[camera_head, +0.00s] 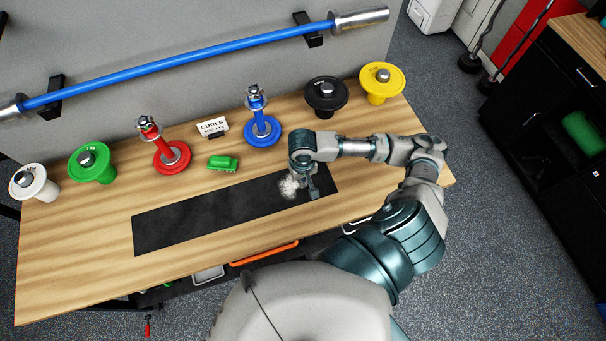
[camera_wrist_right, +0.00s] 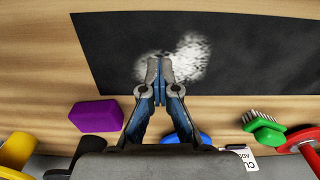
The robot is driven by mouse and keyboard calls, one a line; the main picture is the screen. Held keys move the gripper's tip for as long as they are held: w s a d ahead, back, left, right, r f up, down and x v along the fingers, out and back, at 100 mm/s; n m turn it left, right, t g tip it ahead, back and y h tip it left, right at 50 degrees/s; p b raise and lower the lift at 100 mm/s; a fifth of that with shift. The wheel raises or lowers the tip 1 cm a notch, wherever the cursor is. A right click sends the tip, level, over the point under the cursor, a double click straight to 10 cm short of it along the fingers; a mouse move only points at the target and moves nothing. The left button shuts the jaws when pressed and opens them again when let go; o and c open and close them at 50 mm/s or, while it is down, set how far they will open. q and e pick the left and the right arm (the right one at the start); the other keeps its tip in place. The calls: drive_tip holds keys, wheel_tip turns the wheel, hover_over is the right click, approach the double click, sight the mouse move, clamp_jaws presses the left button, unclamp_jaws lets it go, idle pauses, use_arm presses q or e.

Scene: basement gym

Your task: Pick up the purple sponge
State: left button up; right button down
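The purple sponge (camera_wrist_right: 96,116) shows in the right wrist view, lying on the wooden table beside the black mat (camera_wrist_right: 110,50), left of my right gripper (camera_wrist_right: 158,70). In the head view the sponge does not show; my right arm covers that part of the table. My right gripper's fingertips are together with nothing seen between them. In the head view the right gripper (camera_head: 312,188) points down over the right end of the black mat (camera_head: 190,222), by a patch of white powder (camera_head: 289,187). My left gripper is not in view.
A green brush (camera_head: 223,162) lies behind the mat. Along the table's back stand red (camera_head: 172,157), blue (camera_head: 262,131), black (camera_head: 326,95) and yellow (camera_head: 382,82) weight pieces, and a small sign (camera_head: 212,127). A blue barbell (camera_head: 180,64) hangs on the wall. The mat's left part is clear.

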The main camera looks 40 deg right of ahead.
drive_tip(key=c, duration=1.9)
unclamp_jaws()
drive_tip(key=o, duration=1.5)
drive_tip(key=shift+a, duration=0.15)
